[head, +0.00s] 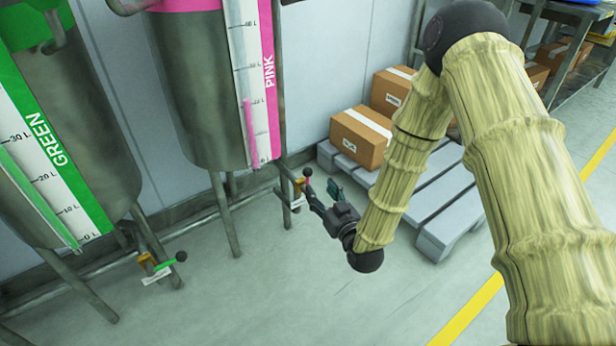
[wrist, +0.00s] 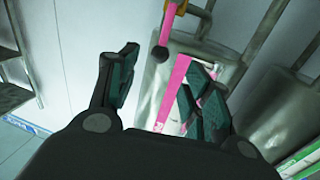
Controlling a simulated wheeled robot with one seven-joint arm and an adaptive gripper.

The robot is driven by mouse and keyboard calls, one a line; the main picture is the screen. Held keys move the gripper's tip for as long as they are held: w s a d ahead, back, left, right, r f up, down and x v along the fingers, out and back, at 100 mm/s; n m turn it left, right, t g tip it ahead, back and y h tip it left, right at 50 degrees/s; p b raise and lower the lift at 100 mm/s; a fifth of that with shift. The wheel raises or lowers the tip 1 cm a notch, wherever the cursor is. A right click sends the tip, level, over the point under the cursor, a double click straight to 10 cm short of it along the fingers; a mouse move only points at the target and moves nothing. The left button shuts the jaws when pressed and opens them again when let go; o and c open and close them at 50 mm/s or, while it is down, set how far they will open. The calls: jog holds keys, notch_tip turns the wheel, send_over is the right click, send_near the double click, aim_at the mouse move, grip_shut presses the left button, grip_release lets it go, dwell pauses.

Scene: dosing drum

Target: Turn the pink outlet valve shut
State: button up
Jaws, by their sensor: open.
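The pink outlet valve (head: 298,186) sits low on the outlet pipe below the drum labelled PINK (head: 198,110), with a brass-coloured body and a round knob on its lever. My gripper (head: 322,188) is open right beside it, on its right in the head view. In the wrist view the pink lever (wrist: 173,17) ends in a dark knob (wrist: 160,53), which shows beyond and between the spread fingers of my gripper (wrist: 160,85). I see nothing held between them. Whether a finger touches the lever cannot be told.
The green drum (head: 70,140) and its green-handled valve (head: 165,264) are at the left. A grey pallet (head: 440,195) with cardboard boxes (head: 361,137) stands behind my arm. Metal legs and pipes run under the drums. The floor in front is clear.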

aim_at(310, 176)
jog(key=b+x, duration=0.3)
jog(key=x, duration=0.6)
jog(key=shift+w+a, duration=0.15)
jog(key=shift+w, duration=0.2)
jog(key=shift+c, duration=0.3)
grip_shut()
